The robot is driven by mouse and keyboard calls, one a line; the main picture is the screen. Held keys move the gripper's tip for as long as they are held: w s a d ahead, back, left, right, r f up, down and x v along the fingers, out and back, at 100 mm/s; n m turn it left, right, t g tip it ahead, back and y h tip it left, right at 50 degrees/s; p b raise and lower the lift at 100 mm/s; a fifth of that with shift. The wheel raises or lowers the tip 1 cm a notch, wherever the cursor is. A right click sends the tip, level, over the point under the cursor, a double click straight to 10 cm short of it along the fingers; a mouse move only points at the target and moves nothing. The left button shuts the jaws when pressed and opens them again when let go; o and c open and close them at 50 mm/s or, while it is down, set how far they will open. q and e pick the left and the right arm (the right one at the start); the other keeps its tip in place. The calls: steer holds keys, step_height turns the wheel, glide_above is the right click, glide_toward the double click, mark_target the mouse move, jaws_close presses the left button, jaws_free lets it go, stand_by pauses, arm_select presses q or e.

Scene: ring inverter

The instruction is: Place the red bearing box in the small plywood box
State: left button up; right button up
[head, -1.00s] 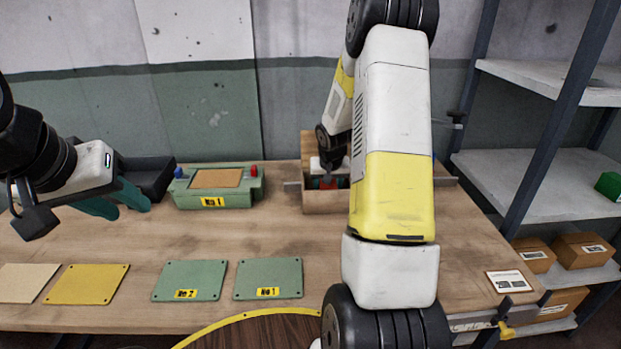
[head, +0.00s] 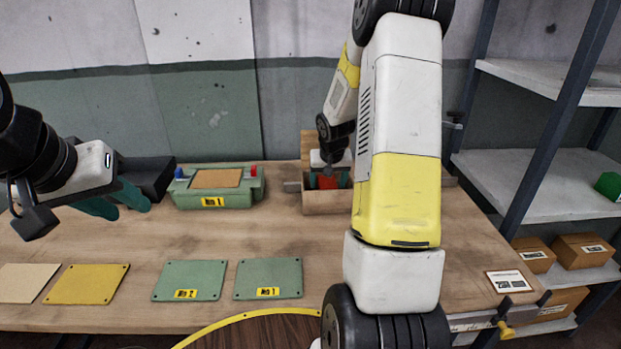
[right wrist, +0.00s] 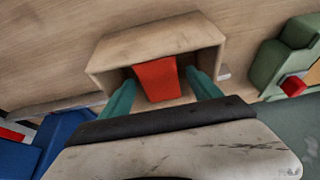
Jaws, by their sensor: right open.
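The small plywood box (head: 322,203) stands at the back of the table, right of the green device, with its lid raised behind it. The red bearing box (head: 327,183) shows inside it, and more clearly in the right wrist view (right wrist: 157,79), where it lies within the plywood walls (right wrist: 150,48). My right gripper (right wrist: 160,92) is open, with one teal finger on each side of the red box; whether they touch it cannot be told. In the head view my right arm hides part of the plywood box. My left gripper (head: 122,202) hangs at the left, over the table.
Several flat plates (head: 188,280) lie along the front. A shelf (head: 535,188) stands at the right. The table's middle is clear.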

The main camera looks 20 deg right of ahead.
steer(key=s+a+r+n+t+y, duration=0.1)
steer(key=s+a+r, duration=0.3)
steer(key=s+r, duration=0.45)
steer(key=s+a+r, duration=0.5)
steer(key=s+r, duration=0.1)
steer(key=r, duration=0.5)
steer(key=s+a+r+n+y, duration=0.1)
steer(key=s+a, duration=0.2)
steer(key=s, duration=0.4)
steer(key=s+a+r+n+y, duration=0.1)
steer(key=s+a+r, duration=0.1)
steer(key=s+a, duration=0.2)
steer(key=s, duration=0.3)
steer(key=shift+s+r+n+t, duration=0.3)
steer(key=shift+t, duration=0.1)
